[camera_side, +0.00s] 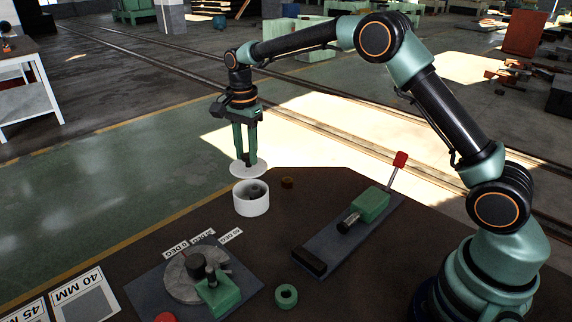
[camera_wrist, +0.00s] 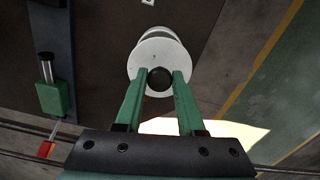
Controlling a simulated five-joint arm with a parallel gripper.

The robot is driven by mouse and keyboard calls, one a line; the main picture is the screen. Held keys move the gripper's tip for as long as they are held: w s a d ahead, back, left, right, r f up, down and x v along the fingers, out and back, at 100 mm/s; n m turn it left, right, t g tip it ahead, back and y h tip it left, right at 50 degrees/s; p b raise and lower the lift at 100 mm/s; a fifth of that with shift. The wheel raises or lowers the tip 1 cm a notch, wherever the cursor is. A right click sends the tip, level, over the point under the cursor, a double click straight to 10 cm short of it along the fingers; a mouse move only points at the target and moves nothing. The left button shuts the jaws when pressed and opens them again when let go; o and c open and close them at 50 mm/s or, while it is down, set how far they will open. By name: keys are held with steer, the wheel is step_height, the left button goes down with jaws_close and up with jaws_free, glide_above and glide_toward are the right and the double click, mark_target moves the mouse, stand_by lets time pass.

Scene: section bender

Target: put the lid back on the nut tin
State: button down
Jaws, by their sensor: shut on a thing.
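The lid (camera_side: 240,172) is a thin white disc with a dark knob. My gripper (camera_side: 247,161) is shut on the lid by this knob and holds it level above the tin. The nut tin (camera_side: 252,207) is a white round cup, open at the top, standing upright on the dark table. Something dark shows inside it. The lid looks a little off the tin's centre, toward the back left. In the wrist view the lid (camera_wrist: 158,54) with its knob (camera_wrist: 160,78) sits between the fingertips and covers most of the tin (camera_wrist: 158,32).
A green clamp with a red-handled lever (camera_side: 372,205) stands farther right. The bender with a round degree plate (camera_side: 190,280) is in front, beside a green ring (camera_side: 286,296). The table between is bare.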

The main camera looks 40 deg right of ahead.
mark_target(248, 167)
steer(key=shift+f, duration=2.75)
steer(key=shift+f, duration=0.15)
jaws_free()
stand_by(0.5)
steer(key=shift+r, duration=3.5)
